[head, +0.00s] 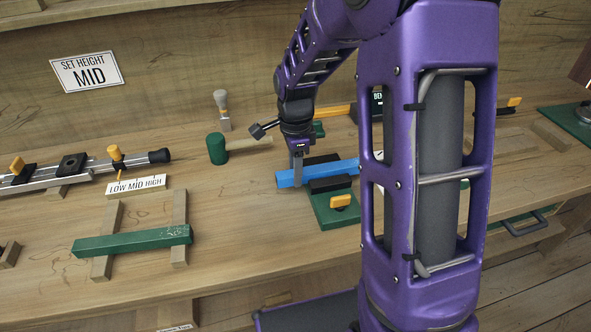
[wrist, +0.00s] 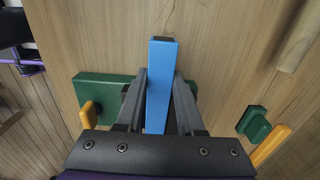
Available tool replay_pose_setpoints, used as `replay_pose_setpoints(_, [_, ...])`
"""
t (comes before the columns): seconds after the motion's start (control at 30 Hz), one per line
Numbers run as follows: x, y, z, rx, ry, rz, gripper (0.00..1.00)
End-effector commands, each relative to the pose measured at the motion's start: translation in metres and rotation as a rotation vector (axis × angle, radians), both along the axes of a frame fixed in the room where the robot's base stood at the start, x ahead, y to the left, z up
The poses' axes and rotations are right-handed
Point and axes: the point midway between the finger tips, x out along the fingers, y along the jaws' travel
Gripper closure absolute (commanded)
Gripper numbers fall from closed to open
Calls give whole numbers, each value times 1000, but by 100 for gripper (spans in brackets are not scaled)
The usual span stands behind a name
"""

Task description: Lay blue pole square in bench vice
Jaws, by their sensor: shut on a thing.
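The blue pole (head: 288,180) lies across the green bench vice (head: 338,214), between its black rear jaw (head: 320,159) and black front jaw (head: 330,184). It looks roughly in line with the jaws; whether it rests on the vice bed is hidden. My gripper (head: 297,171) points down and is shut on the pole near its left end, beside the jaws. In the wrist view the pole (wrist: 161,85) stands between my two dark fingers (wrist: 160,78), with the vice's green base (wrist: 95,88) below. The vice has a yellow handle (head: 340,201).
A green bar (head: 130,243) lies on two wooden strips at the front left. A green-headed mallet (head: 217,148) lies behind the vice to the left. A rail with yellow knobs (head: 90,168) sits far left, by a LOW MID HIGH label (head: 136,187). A wall sign (head: 87,71) reads SET HEIGHT MID.

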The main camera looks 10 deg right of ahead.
Motion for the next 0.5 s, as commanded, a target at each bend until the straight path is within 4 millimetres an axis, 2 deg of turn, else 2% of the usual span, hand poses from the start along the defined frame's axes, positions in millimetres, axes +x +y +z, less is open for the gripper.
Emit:
replay_pose_setpoints(0.3, [0,0,-4,0,0,0,100])
replay_pose_setpoints(0.33, [0,0,-4,0,0,0,58])
replay_pose_setpoints(0.5, [0,0,-4,0,0,0,28])
